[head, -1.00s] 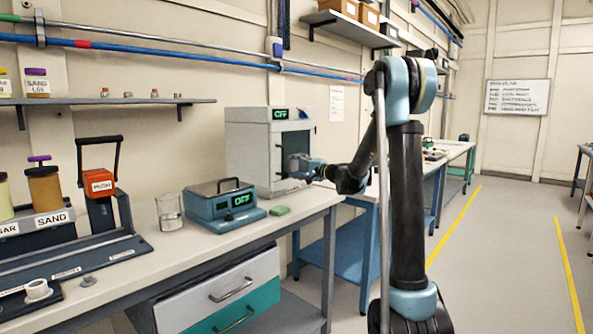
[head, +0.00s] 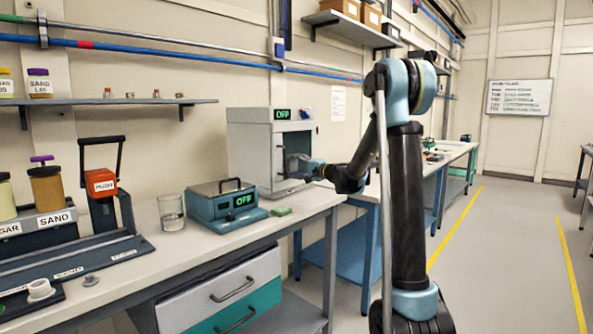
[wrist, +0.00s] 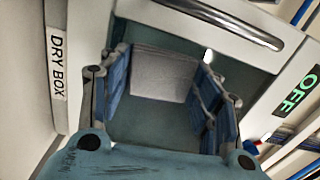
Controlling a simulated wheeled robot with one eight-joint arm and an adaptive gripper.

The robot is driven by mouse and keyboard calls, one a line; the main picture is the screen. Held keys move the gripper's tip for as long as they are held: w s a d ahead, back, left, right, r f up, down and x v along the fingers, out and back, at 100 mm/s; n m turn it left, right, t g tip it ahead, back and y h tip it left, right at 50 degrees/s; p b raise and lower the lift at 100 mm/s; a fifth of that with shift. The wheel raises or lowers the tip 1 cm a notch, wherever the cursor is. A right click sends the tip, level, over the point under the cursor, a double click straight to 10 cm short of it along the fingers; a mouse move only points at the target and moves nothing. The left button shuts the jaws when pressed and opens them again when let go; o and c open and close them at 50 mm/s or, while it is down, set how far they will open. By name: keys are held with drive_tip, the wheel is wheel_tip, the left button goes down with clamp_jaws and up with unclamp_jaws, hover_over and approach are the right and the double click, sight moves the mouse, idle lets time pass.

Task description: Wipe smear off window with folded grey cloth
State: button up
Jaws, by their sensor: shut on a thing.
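My gripper (wrist: 163,88) is shut on a folded grey cloth (wrist: 165,74), which shows pale between the two blue fingers. Behind it is the teal-tinted window (wrist: 240,72) in the front of the dry box. In the head view, my gripper (head: 303,166) is at the front of the pale dry box (head: 250,147), over its dark window. The cloth looks close to the pane, but I cannot tell whether it touches. I cannot make out the smear; a small bright spot beside the cloth may be glare.
A bar handle (wrist: 218,18) runs along one edge of the dry box door. The floor aisle at right is clear.

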drive_tip(key=shift+w+a, duration=0.15)
drive_tip(key=shift+a, duration=0.05)
drive_tip(key=shift+w+d, duration=1.3)
drive_tip(key=shift+w, duration=0.3)
drive_tip(key=shift+a, duration=0.15)
drive_tip(key=shift+s+a, duration=0.8)
drive_tip(key=shift+s, duration=0.15)
drive_tip(key=shift+s+a, duration=0.6)
drive_tip(key=shift+s, duration=0.05)
drive_tip(key=shift+c, duration=0.9)
drive_tip(key=shift+d, duration=0.1)
drive_tip(key=shift+v, duration=2.95)
